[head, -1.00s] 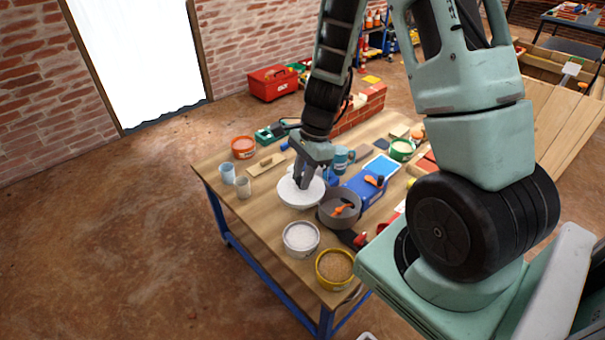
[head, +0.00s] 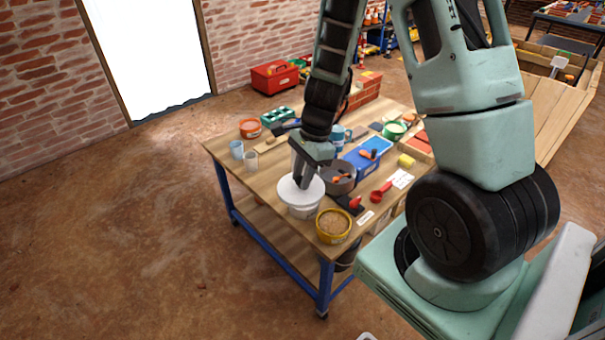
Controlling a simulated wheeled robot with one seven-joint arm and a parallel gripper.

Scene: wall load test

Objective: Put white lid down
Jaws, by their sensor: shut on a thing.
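The white lid (head: 298,192) is a round, flat disc. My gripper (head: 303,182) is shut on it from above and holds it level over the left front part of the workbench. In the picture the lid covers the top of a white tub (head: 305,211). The tub's front wall shows just below the lid's rim, and its white contents are hidden. I cannot tell whether the lid touches the tub or hovers a little above it.
A yellow tub of brown grains (head: 333,224) stands in front of the white tub. A grey bowl (head: 341,187) with an orange-handled tool is close at right. Two cups (head: 238,150) stand at the left bench edge. A blue box (head: 365,163) lies behind.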

